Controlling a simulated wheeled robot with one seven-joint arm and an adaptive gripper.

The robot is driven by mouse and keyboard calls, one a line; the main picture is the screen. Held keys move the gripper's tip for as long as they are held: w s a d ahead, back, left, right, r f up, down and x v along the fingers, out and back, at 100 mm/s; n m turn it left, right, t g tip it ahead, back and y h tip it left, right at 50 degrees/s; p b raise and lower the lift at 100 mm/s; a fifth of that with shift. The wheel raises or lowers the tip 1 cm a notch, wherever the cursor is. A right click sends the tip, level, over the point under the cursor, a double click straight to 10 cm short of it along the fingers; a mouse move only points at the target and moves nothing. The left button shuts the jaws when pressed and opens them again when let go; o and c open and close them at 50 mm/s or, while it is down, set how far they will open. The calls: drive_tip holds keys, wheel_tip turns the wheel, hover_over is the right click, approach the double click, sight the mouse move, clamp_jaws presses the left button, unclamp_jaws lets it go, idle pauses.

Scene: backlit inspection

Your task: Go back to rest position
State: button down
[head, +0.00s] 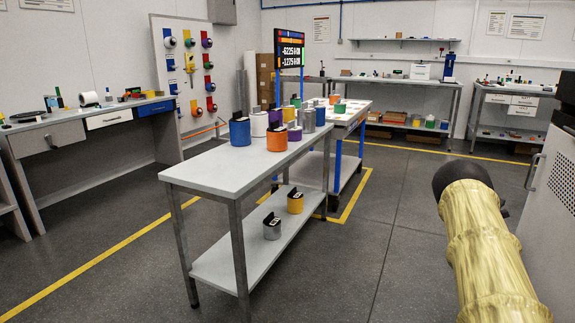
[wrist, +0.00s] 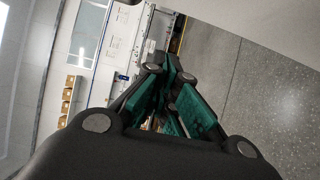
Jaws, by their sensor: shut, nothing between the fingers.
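My gripper (wrist: 168,75) shows in the wrist view with its dark fingers and green pads closed together, and nothing is seen between them. In the head view my yellow-sleeved arm reaches up from the lower right, with a black rounded end; the fingers are not visible there. The arm is to the right of the grey table (head: 205,172), apart from it, over open floor.
Several coloured canisters stand on the table, including an orange one (head: 277,140). A yellow canister (head: 295,203) and a grey one (head: 272,230) sit on its lower shelf. A cabinet (head: 548,200) stands close at right. Floor (head: 395,240) between is clear.

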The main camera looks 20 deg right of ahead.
drive_tip(key=a+f+t+y, duration=0.1)
drive_tip(key=a+f+y, duration=0.3)
drive_tip(key=a+f, duration=1.25)
drive_tip(key=a+f+y, duration=0.3)
drive_tip(key=a+f, duration=1)
drive_tip(key=a, duration=0.6)
drive_tip(key=s+a+f+y, duration=0.2)
drive_tip(key=s+a+f, duration=0.2)
drive_tip(key=a, duration=0.6)
drive_tip(key=s+a+f+m+y, duration=0.1)
drive_tip(key=s+a+f+y, duration=0.2)
drive_tip(key=a, duration=0.6)
drive_tip(key=s+a+f+y, duration=0.1)
drive_tip(key=s+a+f, duration=0.35)
drive_tip(key=a, duration=0.55)
drive_tip(key=s+a+r+m+g+y, duration=0.1)
drive_tip(key=s+a+r+g+y, duration=0.15)
drive_tip(key=s+a, duration=1.05)
drive_tip(key=s+a+r+m+g+y, duration=0.1)
drive_tip(key=s+a+r+g+y, duration=0.15)
drive_tip(key=s+a, duration=1.05)
wheel_tip(320, 180, up, 28)
drive_tip(key=p, duration=2.9)
drive_tip(key=shift+w+f, duration=0.15)
drive_tip(key=shift+w, duration=0.1)
